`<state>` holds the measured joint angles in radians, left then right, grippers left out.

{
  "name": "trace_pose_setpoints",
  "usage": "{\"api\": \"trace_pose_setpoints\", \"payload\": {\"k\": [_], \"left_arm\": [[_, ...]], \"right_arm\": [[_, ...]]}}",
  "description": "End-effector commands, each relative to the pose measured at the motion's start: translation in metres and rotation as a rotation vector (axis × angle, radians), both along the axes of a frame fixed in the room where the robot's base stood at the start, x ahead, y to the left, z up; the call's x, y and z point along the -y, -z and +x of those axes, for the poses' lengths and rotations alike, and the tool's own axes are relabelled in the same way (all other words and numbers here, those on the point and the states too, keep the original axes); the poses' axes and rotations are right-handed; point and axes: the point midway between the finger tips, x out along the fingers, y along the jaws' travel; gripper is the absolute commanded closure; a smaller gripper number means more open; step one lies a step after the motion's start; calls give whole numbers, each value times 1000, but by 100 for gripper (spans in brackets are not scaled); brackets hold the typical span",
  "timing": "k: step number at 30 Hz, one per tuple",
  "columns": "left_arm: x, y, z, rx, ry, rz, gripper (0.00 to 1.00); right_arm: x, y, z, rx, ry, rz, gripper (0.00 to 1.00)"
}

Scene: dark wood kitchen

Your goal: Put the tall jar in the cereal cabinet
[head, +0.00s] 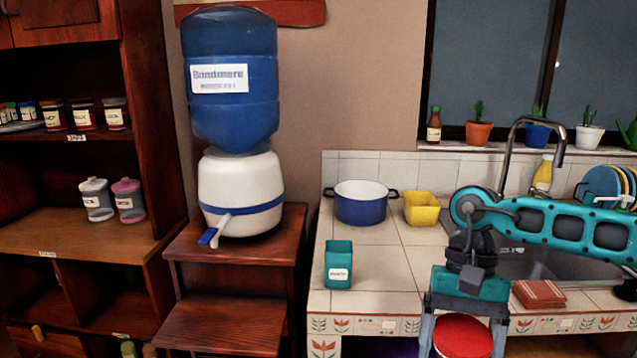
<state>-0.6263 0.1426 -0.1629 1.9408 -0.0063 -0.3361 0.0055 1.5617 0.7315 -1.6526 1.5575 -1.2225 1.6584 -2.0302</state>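My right gripper (464,332) hangs at the bottom of the head view, in front of the tiled counter. Its two fingers lie against both sides of a round red top (463,336) with a pale rim, which looks like the lid of the tall jar. The body of this jar is below the picture edge. My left gripper is not in view. A dark wood cabinet (100,250) with labelled shelves stands at the left; I cannot read which label is for cereal. Two lidded jars, one grey (96,200) and one pink-lidded (129,201), stand on its middle shelf.
A blue water dispenser (234,90) stands on a wooden stand (240,255) between cabinet and counter. The counter holds a blue pot (362,207), a yellow container (422,209), a teal canister (339,264) and a folded red cloth (539,294). The middle shelf has bare room.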

Motion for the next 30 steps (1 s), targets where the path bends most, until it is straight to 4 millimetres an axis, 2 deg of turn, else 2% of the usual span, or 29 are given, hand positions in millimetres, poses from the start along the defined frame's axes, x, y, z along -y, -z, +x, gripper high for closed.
{"api": "trace_pose_setpoints", "payload": {"k": [3, 9, 30], "left_arm": [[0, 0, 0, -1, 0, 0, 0], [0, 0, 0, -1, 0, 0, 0], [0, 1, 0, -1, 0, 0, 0]], "right_arm": [[0, 15, -6, 0, -153, 0, 70], [1, 27, -10, 3, -274, 1, 70], [1, 29, -11, 3, -276, 3, 70]]}}
